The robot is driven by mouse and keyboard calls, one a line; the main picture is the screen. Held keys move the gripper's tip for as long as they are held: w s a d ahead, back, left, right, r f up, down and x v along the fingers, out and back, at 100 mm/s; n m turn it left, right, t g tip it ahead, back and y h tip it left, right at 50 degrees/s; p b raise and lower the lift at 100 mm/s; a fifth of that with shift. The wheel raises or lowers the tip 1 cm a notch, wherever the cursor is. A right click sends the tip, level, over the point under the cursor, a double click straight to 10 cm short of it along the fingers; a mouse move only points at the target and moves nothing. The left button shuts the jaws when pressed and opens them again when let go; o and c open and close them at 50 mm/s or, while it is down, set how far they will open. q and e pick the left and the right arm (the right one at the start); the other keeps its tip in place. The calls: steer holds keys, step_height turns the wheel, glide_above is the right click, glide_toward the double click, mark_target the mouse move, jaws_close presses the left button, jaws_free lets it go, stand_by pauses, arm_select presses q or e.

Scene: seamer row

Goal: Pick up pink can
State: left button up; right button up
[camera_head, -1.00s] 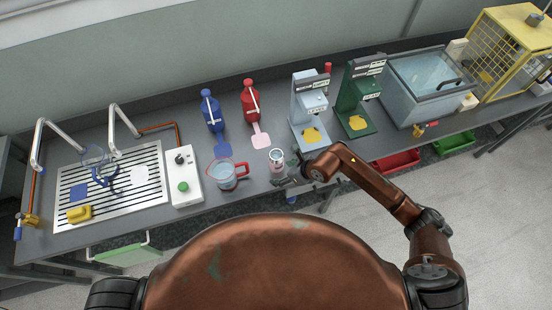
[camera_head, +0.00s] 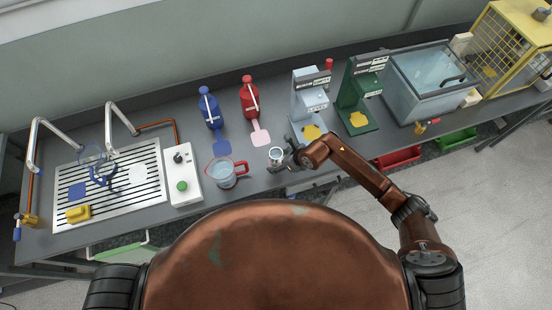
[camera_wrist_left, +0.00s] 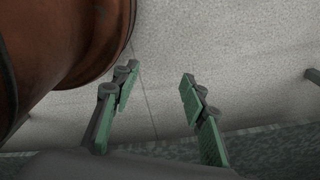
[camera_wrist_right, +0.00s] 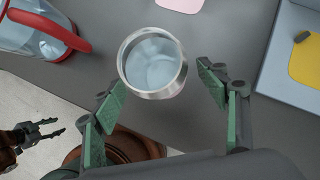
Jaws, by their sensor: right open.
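An open-topped metal can (camera_head: 276,155) stands on the bench near its front edge. My left gripper (camera_wrist_left: 158,75) is open and empty above the floor.
A clear jug with red handle (camera_head: 228,173) stands left of the can. A pink patch (camera_head: 260,138) lies behind it, with blue (camera_head: 210,113) and red (camera_head: 250,98) bottles further back. A pale blue machine (camera_head: 308,105) stands to the right. A control box (camera_head: 183,175) is further left.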

steer(key=shift+x, duration=1.2)
steer(key=shift+w+a+f, duration=0.15)
steer(key=shift+w, duration=0.05)
arm_select(q)
steer(key=shift+w+r, duration=0.2)
steer(key=shift+w, duration=0.25)
arm_select(e)
steer(key=c, duration=1.5)
